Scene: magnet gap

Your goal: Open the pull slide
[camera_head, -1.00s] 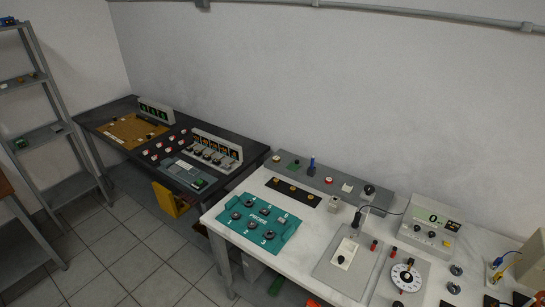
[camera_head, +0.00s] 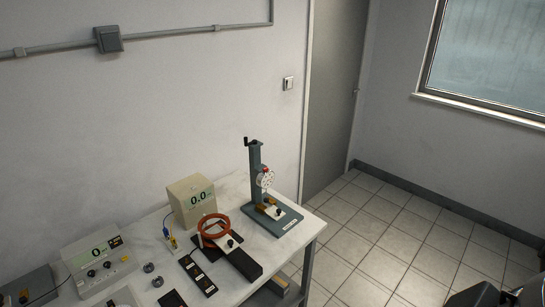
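No part in the head view is clearly marked as the pull slide, and I cannot tell which one it is. A long black block (camera_head: 242,262) with a white top plate and a dark knob lies near the front edge of the white table. An orange ring (camera_head: 214,229) stands at its back end. Neither of my grippers is in view.
The white table (camera_head: 150,240) ends at the right of the stand. A grey meter (camera_head: 98,262) and a black strip (camera_head: 198,276) with buttons lie left. Tiled floor (camera_head: 385,245) is open at right. Dark parts show at the bottom right corner.

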